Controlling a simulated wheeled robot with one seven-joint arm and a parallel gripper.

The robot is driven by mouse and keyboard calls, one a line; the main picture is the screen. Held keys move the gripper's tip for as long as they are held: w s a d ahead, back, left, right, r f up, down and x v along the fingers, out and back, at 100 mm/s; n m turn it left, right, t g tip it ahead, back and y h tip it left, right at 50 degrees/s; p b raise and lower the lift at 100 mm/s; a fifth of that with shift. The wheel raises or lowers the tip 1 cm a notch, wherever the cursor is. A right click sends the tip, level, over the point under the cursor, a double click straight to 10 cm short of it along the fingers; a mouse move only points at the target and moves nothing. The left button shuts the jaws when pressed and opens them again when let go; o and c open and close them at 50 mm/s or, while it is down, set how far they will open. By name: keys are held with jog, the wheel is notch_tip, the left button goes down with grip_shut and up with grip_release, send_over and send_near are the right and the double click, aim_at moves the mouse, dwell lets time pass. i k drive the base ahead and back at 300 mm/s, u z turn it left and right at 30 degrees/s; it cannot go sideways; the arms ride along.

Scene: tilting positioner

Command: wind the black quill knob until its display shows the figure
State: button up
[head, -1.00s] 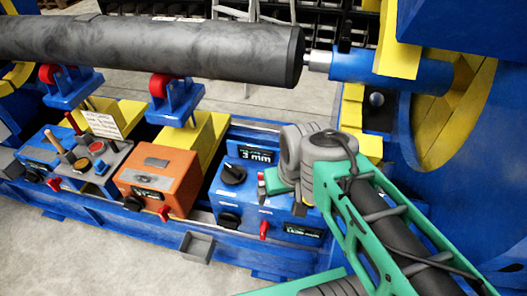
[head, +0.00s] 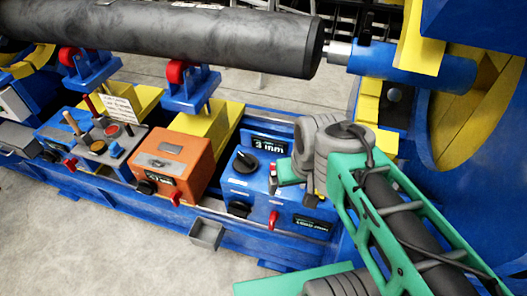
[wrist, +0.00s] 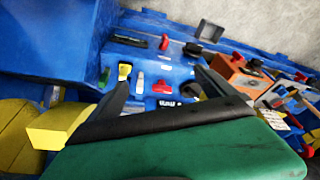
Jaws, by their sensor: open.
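A black knob (head: 245,162) sits on the top of a blue box (head: 236,186), beside a dark display (head: 270,145) that appears to read "3 mm". I take it for the quill knob; its name is not legible. My gripper (head: 289,172) is just right of it, apart from it, its fingers largely hidden by my wrist. In the wrist view my open gripper (wrist: 163,88) shows two dark fingers with nothing held, pointing toward the box. The knob (wrist: 190,90) shows there near the right finger, partly hidden, with the display (wrist: 168,103) beside it.
The box front has a second black knob (head: 239,208), a red lever (head: 273,220) and another display (head: 312,223). An orange box (head: 172,165) and a control box with levers (head: 92,138) stand left. A thick grey cylinder (head: 180,38) lies above.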

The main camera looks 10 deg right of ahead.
aim_at(244, 164)
jog(key=u, duration=0.5)
jog(key=k, duration=0.6)
jog(key=u, duration=0.9)
jog(key=i, duration=1.15)
jog(key=z, duration=0.55)
